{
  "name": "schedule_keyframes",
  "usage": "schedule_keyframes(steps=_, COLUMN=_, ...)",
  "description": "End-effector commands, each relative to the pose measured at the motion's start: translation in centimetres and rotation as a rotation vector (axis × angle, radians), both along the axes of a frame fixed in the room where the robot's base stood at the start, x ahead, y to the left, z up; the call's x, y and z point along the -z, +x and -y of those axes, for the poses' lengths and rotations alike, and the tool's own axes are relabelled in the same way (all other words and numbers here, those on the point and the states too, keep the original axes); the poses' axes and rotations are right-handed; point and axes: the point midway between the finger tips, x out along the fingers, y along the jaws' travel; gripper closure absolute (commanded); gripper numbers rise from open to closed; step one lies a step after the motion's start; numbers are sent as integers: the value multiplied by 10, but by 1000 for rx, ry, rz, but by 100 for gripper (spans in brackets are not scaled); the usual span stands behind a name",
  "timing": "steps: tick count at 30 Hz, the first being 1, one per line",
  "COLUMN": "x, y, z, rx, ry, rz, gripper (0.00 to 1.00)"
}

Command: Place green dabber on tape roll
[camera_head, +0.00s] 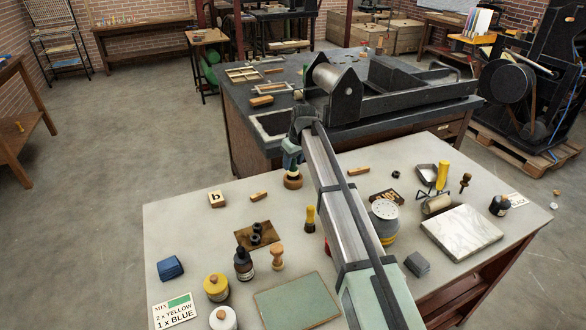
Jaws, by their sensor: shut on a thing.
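My gripper (292,168) points down at the back of the pale table, left of my forearm. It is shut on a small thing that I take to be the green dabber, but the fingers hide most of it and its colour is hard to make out. Directly below is a brown ring-shaped tape roll (293,182), lying flat on the table. The gripper's lower end overlaps the roll in the picture. I cannot tell whether the held thing touches the roll or hangs just above it.
On the pale table (185,235), a yellow-handled dabber (310,218), a wooden-handled stamp (277,258) and a dark bottle (243,265) stand in front of the roll. A letter block (216,199) lies left. A dark press bench (235,95) stands behind. My arm hides part of the middle.

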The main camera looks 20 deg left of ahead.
Motion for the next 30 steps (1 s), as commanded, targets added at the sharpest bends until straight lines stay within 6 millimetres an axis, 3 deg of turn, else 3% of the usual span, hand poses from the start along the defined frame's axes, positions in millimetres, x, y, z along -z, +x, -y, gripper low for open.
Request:
schedule_keyframes(steps=7, x=29, y=0, z=0, rx=0, ry=0, rz=-1, gripper=89)
schedule_keyframes(steps=20, x=34, y=0, z=0, rx=0, ry=0, rz=0, gripper=89)
schedule_keyframes(steps=21, x=34, y=0, z=0, rx=0, ry=0, rz=0, gripper=51)
schedule_keyframes(steps=28, x=33, y=0, z=0, rx=0, ry=0, rz=0, gripper=29)
schedule_keyframes(steps=30, x=33, y=0, z=0, rx=0, ry=0, rz=0, gripper=29)
